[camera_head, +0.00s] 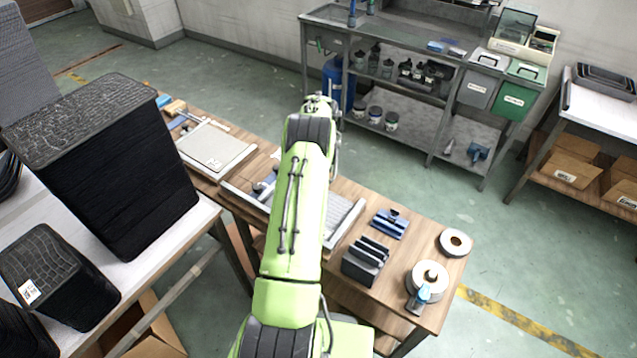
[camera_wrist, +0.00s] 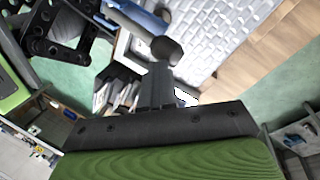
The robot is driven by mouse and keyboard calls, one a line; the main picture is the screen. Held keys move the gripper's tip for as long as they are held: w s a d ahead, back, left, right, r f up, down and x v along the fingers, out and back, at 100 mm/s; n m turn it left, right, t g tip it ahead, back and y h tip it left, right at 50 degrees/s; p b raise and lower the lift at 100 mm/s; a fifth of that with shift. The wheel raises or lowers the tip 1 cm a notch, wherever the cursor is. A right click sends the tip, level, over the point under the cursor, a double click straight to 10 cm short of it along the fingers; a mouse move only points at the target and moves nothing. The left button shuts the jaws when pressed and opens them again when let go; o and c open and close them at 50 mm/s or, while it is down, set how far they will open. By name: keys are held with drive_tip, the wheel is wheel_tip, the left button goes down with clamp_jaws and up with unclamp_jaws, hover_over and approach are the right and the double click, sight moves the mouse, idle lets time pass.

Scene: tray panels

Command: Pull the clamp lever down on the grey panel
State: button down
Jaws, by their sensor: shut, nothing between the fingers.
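In the wrist view, my gripper (camera_wrist: 157,84) is shut and empty, with its dark fingers pointing up the picture. Just beyond the fingertips is a dark round knob (camera_wrist: 167,50) at the end of a grey rod, which looks like the clamp lever. I cannot tell whether the fingers touch the knob. A blue part (camera_wrist: 147,19) lies beside the rod. The light grey panel (camera_wrist: 225,30) with a brick-like texture is at upper right. In the head view, my arm covers much of the panel (camera_head: 343,222) and hides the gripper; blue and dark parts (camera_head: 264,186) show left of the arm.
The wooden bench (camera_head: 400,325) also holds a flat tray panel (camera_head: 213,148), a black slotted block (camera_head: 365,262), a blue fixture (camera_head: 390,223) and white rolls (camera_head: 455,242) at right. Dark stacked trays (camera_head: 120,175) stand at left. Green floor is clear behind the bench.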

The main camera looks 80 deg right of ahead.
drive_tip(key=shift+s+a+f, duration=0.15)
drive_tip(key=shift+s+f, duration=0.05)
drive_tip(key=shift+f, duration=0.25)
drive_tip(key=p+v, duration=1)
drive_tip(key=v, duration=0.7)
drive_tip(key=shift+w, duration=0.15)
drive_tip(key=shift+f, duration=0.2)
